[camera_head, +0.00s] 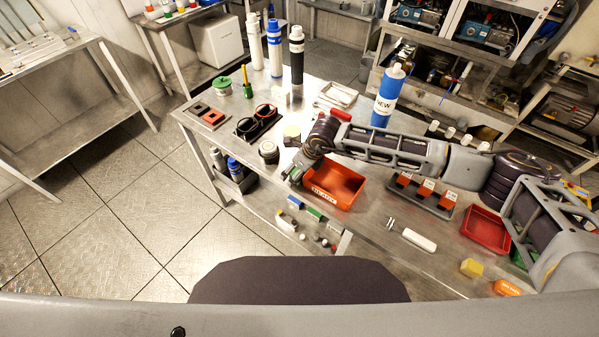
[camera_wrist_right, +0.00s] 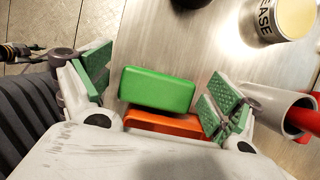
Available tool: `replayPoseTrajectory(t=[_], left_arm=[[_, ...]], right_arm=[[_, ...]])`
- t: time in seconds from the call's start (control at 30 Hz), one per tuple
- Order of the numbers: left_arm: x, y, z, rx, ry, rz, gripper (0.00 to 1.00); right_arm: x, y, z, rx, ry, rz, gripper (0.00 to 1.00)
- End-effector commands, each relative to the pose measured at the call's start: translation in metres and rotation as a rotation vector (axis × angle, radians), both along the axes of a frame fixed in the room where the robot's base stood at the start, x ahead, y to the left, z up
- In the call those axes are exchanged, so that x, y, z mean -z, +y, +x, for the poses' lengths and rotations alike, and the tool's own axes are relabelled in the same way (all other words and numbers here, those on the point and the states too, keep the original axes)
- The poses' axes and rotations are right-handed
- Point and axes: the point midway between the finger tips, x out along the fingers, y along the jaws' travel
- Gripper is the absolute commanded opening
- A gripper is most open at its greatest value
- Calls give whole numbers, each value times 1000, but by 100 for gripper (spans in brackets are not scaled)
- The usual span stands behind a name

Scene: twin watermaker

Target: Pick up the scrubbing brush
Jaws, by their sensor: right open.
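My right gripper (camera_head: 293,173) is over the table, left of the orange READY tray (camera_head: 345,199). In the right wrist view its green-padded fingers (camera_wrist_right: 157,88) are open and wide apart. Between them is a green block-shaped thing (camera_wrist_right: 156,90), perhaps the scrubbing brush, with an orange strip (camera_wrist_right: 165,124) along its near side. I cannot tell whether the orange belongs to it or to the tray. No bristles show, and I cannot tell whether the fingers touch it. It is hidden in the head view. My left gripper is not in view.
A grease jar (camera_head: 291,135) and a dark round jar (camera_head: 268,152) stand close beyond the gripper. A blue bottle (camera_head: 388,92) stands behind my right arm. The table's left edge is near.

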Motion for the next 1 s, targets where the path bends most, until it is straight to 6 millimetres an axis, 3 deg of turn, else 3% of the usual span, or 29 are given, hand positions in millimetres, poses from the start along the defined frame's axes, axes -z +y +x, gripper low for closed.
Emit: replayPoseTrajectory(t=[0.23,0.6,1.0], left_arm=[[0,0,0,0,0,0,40],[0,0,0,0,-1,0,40],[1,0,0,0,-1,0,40]], right_arm=[[0,0,0,0,0,0,91],[0,0,0,0,0,0,43],[-5,0,0,0,-1,1,42]])
